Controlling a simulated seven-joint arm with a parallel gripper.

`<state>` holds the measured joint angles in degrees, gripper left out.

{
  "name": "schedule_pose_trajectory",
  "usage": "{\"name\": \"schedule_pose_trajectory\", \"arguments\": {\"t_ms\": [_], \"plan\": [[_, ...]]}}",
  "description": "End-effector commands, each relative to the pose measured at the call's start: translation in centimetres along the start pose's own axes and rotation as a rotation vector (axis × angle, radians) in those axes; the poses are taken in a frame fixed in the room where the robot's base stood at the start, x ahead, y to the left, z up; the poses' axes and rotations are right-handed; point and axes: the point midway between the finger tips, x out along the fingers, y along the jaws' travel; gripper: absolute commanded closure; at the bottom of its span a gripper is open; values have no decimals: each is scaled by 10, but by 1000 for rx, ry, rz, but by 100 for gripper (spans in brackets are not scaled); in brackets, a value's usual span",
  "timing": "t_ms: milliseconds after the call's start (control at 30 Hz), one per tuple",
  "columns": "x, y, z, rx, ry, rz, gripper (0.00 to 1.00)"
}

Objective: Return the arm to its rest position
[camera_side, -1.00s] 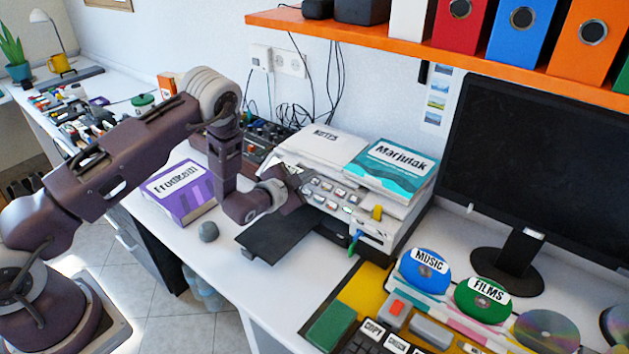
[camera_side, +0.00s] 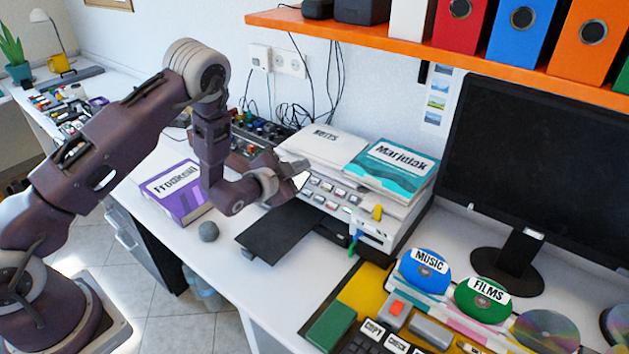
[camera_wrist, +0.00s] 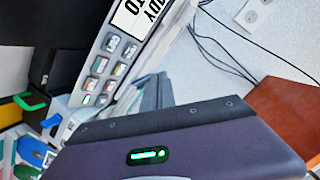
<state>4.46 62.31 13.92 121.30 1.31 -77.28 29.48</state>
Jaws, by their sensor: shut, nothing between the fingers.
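My arm (camera_side: 210,130) reaches in from the left of the side view, with its elbow raised. My gripper (camera_side: 299,176) is shut and empty. It is in the air in front of the printer's button panel, above and beyond the black tray. The printer (camera_side: 335,190) stands against the back of the desk. In the wrist view, the printer's buttons (camera_wrist: 108,68) show at upper left, and part of my gripper (camera_wrist: 158,92) shows beyond the dark wrist housing. A contact between the gripper and the printer cannot be made out.
A teal book (camera_side: 385,167) lies on the printer. A black tray (camera_side: 270,235) juts out in front. Blue MUSIC (camera_side: 425,272) and green FILMS (camera_side: 482,300) discs and a monitor (camera_side: 545,150) stand right. An orange shelf (camera_side: 400,45) hangs above.

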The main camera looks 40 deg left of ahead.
Motion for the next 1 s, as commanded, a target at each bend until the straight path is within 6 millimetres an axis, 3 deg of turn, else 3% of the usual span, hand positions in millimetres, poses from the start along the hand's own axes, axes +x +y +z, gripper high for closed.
{"name": "schedule_pose_trajectory", "arguments": {"t_ms": [267,367,467,567,667,700,800,900,1000], "plan": [[-1,-6,-6,-15,-10,1,100],[-11,-33,-33,-97,-67,14,100],[-45,-66,-71,-234,-167,59,100],[-102,-87,-102,-364,-269,122,100],[-175,-96,-123,-469,-370,193,100],[-207,-96,-128,-504,-409,221,100],[-292,-89,-130,-574,-513,281,100],[-366,-74,-118,-616,-611,322,100],[-417,-61,-103,-637,-687,342,100]]}}
